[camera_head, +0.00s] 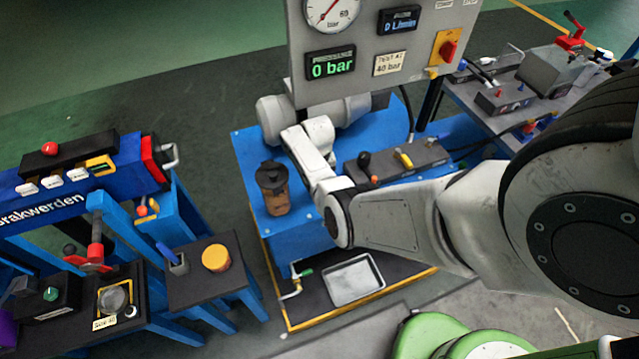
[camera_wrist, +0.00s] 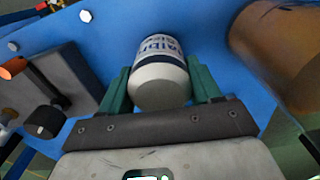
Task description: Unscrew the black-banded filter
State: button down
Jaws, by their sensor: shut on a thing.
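In the wrist view a white canister filter (camera_wrist: 160,83) with dark lettering and a dark blue-looking band stands against the blue surface (camera_wrist: 215,45). My gripper (camera_wrist: 161,90) has one green finger on each side of it and is shut on it. Whether this band is the black one is hard to tell. The filter's far end, where it would meet its mount, is hidden. In the head view my white wrist reaches over the blue bench (camera_head: 253,150), and my fingers and the filter are hidden behind it.
A brown cylinder with a black top (camera_head: 273,190) stands close beside my wrist, also in the wrist view (camera_wrist: 285,50). A grey valve block (camera_head: 420,160) with levers is right of my wrist. Above hangs a gauge panel (camera_head: 360,85) reading 0 bar. A metal tray (camera_head: 353,280) lies below.

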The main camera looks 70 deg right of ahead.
jog(key=n, duration=0.5)
dwell(0.4)
jog(key=shift+r+n, duration=0.1)
jog(key=shift+n, duration=0.7)
jog(key=n, duration=0.3)
jog(key=shift+n, duration=0.4)
jog(key=shift+n+p, duration=0.3)
jog(key=shift+n, duration=2.3)
